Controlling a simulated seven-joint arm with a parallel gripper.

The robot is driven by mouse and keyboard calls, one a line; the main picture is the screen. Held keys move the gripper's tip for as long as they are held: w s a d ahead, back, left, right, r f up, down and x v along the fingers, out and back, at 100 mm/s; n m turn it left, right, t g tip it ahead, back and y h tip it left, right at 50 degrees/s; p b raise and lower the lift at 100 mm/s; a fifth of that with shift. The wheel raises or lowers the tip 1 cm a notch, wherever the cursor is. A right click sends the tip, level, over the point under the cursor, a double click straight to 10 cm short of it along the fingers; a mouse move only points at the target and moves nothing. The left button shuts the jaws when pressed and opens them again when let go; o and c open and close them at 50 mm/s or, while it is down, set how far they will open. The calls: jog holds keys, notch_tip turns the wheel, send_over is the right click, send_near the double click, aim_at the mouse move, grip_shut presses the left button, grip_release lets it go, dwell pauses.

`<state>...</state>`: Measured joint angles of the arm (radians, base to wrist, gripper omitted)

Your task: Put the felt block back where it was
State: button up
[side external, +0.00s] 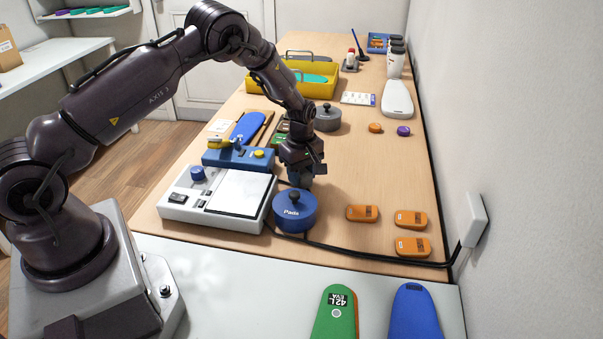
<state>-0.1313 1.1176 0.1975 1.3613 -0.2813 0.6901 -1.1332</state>
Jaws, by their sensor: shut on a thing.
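My gripper (301,176) points down over the wooden bench, just behind the round blue pot marked "Pads". It is shut on a small dark blue-grey block (299,181), which looks like the felt block. The block is mostly hidden by the fingers and by the pot. I cannot tell whether it touches the bench.
The blue "Pads" pot (294,213) with a black knob stands right in front of my gripper. A white device with a flat plate (240,192) and a blue fixture (238,159) are to the left. Orange pads (362,213) lie to the right. A black cable (370,256) crosses in front.

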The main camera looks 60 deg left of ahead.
jog(key=shift+f, duration=0.2)
jog(key=o, duration=0.9)
jog(key=shift+r, duration=0.1)
